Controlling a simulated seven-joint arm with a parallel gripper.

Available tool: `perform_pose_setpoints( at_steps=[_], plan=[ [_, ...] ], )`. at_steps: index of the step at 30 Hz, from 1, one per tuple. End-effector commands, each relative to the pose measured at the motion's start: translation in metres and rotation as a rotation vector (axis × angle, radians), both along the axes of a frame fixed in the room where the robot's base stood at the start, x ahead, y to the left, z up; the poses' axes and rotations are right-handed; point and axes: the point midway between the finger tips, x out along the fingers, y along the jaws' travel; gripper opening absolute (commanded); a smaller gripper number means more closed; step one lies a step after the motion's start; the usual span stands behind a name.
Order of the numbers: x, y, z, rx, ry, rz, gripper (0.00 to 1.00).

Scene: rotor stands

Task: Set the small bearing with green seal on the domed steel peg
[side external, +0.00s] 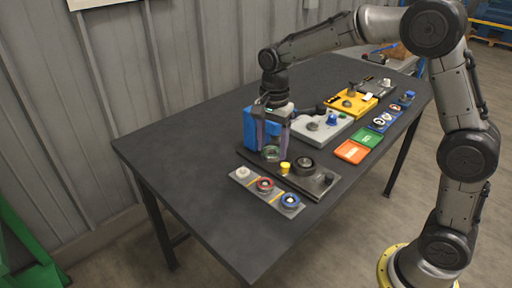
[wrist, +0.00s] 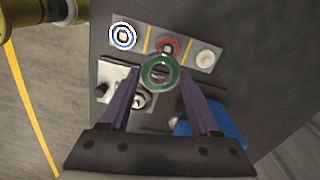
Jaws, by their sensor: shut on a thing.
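The small bearing with green seal (wrist: 146,76) is held between the fingertips of my gripper (wrist: 160,80) in the wrist view. In the side view my gripper (side external: 272,148) points down with the bearing (side external: 271,154) low between its fingers, over the left part of a dark stand plate (side external: 308,185). Something grey shows through the bearing's hole in the wrist view. I cannot tell whether it is the domed steel peg, or whether the bearing touches anything below it.
A grey tray (side external: 246,180) holds a white part (side external: 242,172), a red-ringed bearing (side external: 265,185) and a blue-ringed bearing (side external: 290,201). The dark plate bears a yellow piece (side external: 284,168) and a black round part (side external: 303,165). A blue block (side external: 250,127) stands close behind my gripper. The left tabletop is clear.

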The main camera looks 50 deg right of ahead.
Motion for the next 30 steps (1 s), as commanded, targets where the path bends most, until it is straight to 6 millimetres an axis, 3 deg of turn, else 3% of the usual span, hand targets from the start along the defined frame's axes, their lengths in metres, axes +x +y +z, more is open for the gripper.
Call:
perform_pose_setpoints(
  at_steps=[7, 15, 27, 30],
  plan=[
    [-0.029, -0.001, 0.013, 0.000, -0.001, 0.001, 0.01],
    [-0.031, -0.006, 0.019, 0.000, -0.004, 0.107, 0.01],
    [-0.017, -0.111, 0.019, -0.002, -0.005, 0.054, 0.01],
    [-0.019, -0.125, 0.018, -0.001, -0.002, 0.016, 0.01]
  ],
)
